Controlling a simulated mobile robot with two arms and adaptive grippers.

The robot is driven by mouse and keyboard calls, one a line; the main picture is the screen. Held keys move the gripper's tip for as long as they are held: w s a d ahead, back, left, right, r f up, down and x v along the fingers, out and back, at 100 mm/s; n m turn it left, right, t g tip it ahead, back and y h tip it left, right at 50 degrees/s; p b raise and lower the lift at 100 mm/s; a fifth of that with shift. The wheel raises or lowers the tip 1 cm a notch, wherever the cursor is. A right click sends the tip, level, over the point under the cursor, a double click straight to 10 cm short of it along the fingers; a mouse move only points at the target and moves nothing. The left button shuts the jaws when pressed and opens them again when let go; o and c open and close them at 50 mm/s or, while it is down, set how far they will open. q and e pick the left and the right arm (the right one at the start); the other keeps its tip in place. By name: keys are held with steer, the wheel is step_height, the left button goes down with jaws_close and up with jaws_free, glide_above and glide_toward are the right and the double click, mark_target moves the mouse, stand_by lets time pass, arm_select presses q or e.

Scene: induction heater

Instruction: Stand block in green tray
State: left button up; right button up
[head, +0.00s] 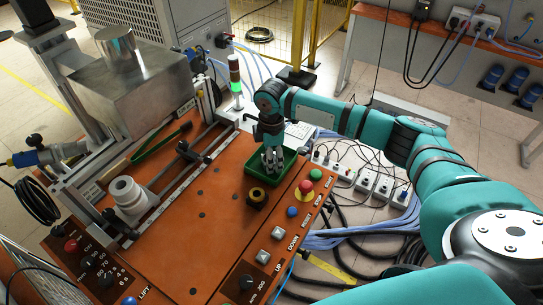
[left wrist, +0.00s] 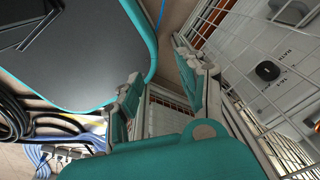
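The green tray (head: 289,166) sits on the orange bench top, near its right edge in the head view. My right gripper (head: 272,164) points down into the tray, with its grey fingertips low inside it. I cannot make out a block; the fingers are too small to tell whether anything is between them. My left gripper (left wrist: 160,72) shows in the left wrist view with its two fingers spread apart and nothing between them. It is away from the tray and does not show in the head view.
A dark round part with a brass-coloured rim (head: 257,196) stands just in front of the tray. A red emergency button (head: 306,187) and other buttons are close on the right. A stack light (head: 236,78) rises behind the tray. A white stepped cylinder (head: 126,192) stands at left.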

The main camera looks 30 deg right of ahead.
arm_select(q)
steer(key=shift+s, duration=0.35)
arm_select(e)
steer(key=shift+o, duration=0.8)
steer(key=shift+r, duration=0.1)
arm_select(q)
step_height(320, 180, down, 2)
steer(key=shift+f+b, duration=0.2)
steer(key=shift+b, duration=1)
arm_select(e)
step_height(320, 180, up, 12)
arm_select(q)
steer(key=shift+w, duration=0.15)
